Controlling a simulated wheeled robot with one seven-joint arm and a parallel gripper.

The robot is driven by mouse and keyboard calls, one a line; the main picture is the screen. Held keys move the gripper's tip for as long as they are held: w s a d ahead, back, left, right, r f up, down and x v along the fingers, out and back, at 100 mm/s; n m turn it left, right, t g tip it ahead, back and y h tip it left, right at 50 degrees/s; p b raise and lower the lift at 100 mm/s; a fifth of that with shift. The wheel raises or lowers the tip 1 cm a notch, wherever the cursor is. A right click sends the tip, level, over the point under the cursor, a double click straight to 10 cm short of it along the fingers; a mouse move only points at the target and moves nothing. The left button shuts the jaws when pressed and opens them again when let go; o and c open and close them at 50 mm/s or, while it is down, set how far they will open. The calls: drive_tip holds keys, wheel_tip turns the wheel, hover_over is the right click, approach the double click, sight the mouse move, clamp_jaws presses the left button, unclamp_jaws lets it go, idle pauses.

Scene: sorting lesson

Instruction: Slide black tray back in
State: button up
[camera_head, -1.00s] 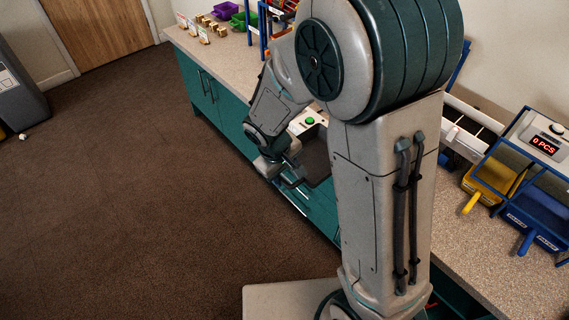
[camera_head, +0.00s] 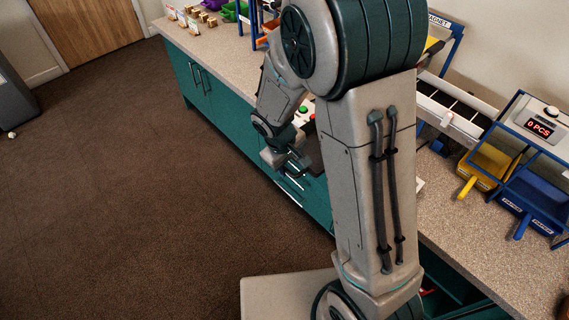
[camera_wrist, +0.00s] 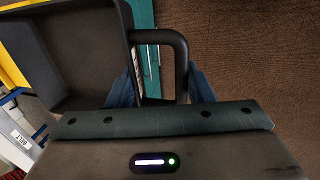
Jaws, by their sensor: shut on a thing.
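The black tray (camera_wrist: 85,55) fills the upper left of the wrist view, with its looped black handle (camera_wrist: 160,37) on its right side. My gripper (camera_wrist: 163,92) is shut on the handle, with its blue-grey fingers on either side of it. In the head view, my gripper (camera_head: 298,165) is at the front edge of the counter. The tray (camera_head: 313,152) shows there only as a dark sliver, mostly hidden by my arm. The tray looks empty in the part that shows.
The speckled counter (camera_head: 470,240) stands on teal cabinets (camera_head: 228,113). A yellow scoop bin (camera_head: 487,165) and a blue one (camera_head: 537,200) stand at the right by a counter reading 0 PCS (camera_head: 540,127). The brown floor (camera_head: 130,200) in front is clear.

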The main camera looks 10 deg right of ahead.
sight(313, 152)
drive_tip(key=shift+w+d+p, duration=0.55)
drive_tip(key=shift+w+d, duration=0.35)
drive_tip(key=shift+d, duration=0.4)
drive_tip(key=shift+w+d+p, duration=0.6)
drive_tip(key=shift+w+d, duration=0.35)
drive_tip(key=shift+d, duration=0.3)
drive_tip(key=shift+w+d+p, duration=0.55)
drive_tip(key=shift+w+d, duration=0.35)
drive_tip(key=shift+d, duration=0.4)
drive_tip(key=shift+w+d+f+p, duration=0.1)
drive_tip(key=shift+w+d+p, duration=0.15)
drive_tip(key=shift+w+d, duration=0.7)
drive_tip(key=shift+w+d+f+p, duration=0.1)
drive_tip(key=shift+w+d+p, duration=0.1)
drive_tip(key=shift+w+d, duration=0.75)
drive_tip(key=shift+w+d+p, duration=0.25)
drive_tip(key=shift+w+d, duration=0.3)
drive_tip(key=shift+d, duration=0.8)
drive_tip(key=shift+f+b, duration=0.35)
drive_tip(key=shift+b, duration=0.05)
drive_tip(key=o, duration=1.1)
drive_tip(key=shift+r, duration=0.1)
